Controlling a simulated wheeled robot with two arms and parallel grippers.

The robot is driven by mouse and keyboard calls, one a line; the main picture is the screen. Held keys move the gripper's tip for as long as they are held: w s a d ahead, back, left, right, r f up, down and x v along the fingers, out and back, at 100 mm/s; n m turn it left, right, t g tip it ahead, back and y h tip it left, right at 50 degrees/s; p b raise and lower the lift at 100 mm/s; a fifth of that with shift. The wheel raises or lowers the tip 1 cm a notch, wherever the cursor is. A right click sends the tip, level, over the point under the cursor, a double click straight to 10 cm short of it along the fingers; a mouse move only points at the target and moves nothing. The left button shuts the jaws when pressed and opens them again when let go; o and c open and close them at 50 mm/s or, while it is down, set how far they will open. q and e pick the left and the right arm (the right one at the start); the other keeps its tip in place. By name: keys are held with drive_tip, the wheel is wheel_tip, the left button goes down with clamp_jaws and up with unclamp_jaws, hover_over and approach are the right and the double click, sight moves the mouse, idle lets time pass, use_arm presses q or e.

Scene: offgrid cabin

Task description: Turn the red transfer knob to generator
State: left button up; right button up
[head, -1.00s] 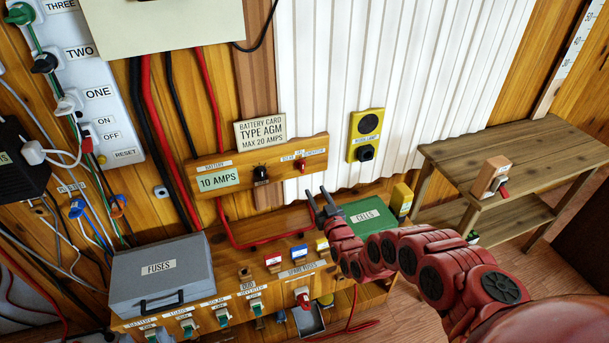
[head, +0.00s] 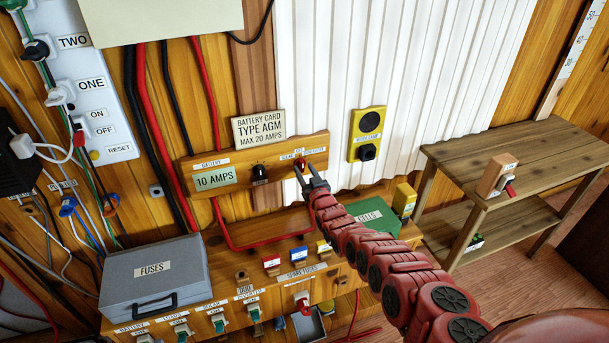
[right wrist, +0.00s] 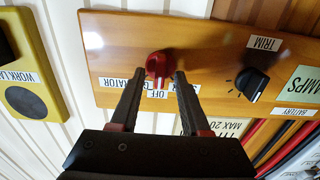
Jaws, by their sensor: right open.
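The red transfer knob (head: 299,166) sits on the right part of a wooden panel (head: 222,197) on the wall, with small labels around it. In the right wrist view the red knob (right wrist: 158,65) shows a white pointer line, and labels including OFF and one ending in "ATOR" lie by it, partly covered. My right gripper (head: 309,178) is open at the knob. In the right wrist view its fingertips (right wrist: 157,78) reach to either side of the knob's lower edge; I cannot tell whether they touch it. My left gripper is not in view.
A black knob (head: 260,172) and a 10 AMPS card (head: 216,180) are on the same panel. A yellow work-lamp box (head: 367,133) is to the right. Below stand a grey FUSES box (head: 154,275) and a bench with switches. A wooden shelf table (head: 510,165) stands right.

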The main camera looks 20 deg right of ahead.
drive_tip(key=shift+w, duration=0.1)
clamp_jaws()
drive_tip(key=shift+m, duration=0.3)
idle(0.4)
drive_tip(key=shift+f+m+b, duration=0.15)
drive_tip(key=shift+m+b, duration=0.25)
drive_tip(key=shift+m, duration=0.6)
drive_tip(key=shift+d+m+b, duration=0.15)
drive_tip(key=shift+m+b, duration=0.55)
drive_tip(key=shift+m, duration=2.4)
